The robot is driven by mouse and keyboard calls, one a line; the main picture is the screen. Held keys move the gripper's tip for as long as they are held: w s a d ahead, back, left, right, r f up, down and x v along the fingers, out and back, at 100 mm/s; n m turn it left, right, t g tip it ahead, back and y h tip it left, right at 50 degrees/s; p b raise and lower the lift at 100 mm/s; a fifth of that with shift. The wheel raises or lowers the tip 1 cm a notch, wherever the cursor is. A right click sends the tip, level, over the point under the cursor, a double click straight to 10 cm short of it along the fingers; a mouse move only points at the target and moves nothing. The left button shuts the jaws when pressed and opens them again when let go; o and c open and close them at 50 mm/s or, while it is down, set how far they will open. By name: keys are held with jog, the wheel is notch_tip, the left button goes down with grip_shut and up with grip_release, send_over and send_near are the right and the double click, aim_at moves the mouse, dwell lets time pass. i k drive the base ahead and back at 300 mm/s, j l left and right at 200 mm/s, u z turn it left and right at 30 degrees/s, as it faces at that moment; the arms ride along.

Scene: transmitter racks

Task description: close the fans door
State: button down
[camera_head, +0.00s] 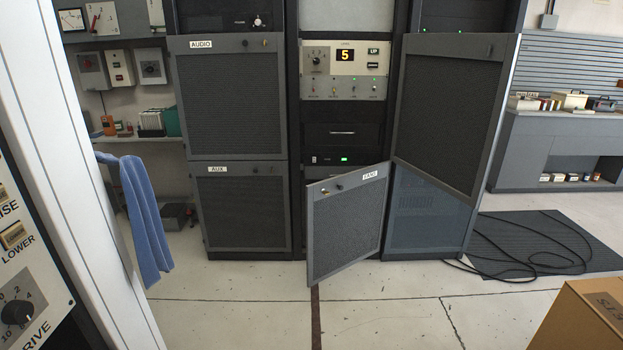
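The fans door (346,226) is the low mesh door with a dark grey frame in the middle rack. Its label, at the top right, appears to read FANS. The door stands partly open, swung out toward me. Its left edge with a small latch and knob is nearest me, and its right edge is by the right rack. Part of the dark bay behind it shows at the upper left, and the door hides the rest. My gripper is not in view.
The AUDIO door (230,98) and AUX door (243,208) are shut at left. A large upper door (452,105) stands open at right. A blue cloth (146,220), cables (530,240) and a cardboard box (582,318) flank the clear floor.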

aim_at(345, 226)
jog(key=i+z, duration=0.1)
jog(key=i, duration=0.85)
jog(key=i+j, duration=0.15)
jog(key=i, duration=0.8)
jog(key=i+l, duration=0.15)
jog(key=i, duration=0.25)
jog(key=i+l+u, duration=0.15)
jog(key=i, duration=0.25)
jog(key=i+l, duration=0.1)
jog(key=i, duration=0.3)
jog(key=u, duration=1.6)
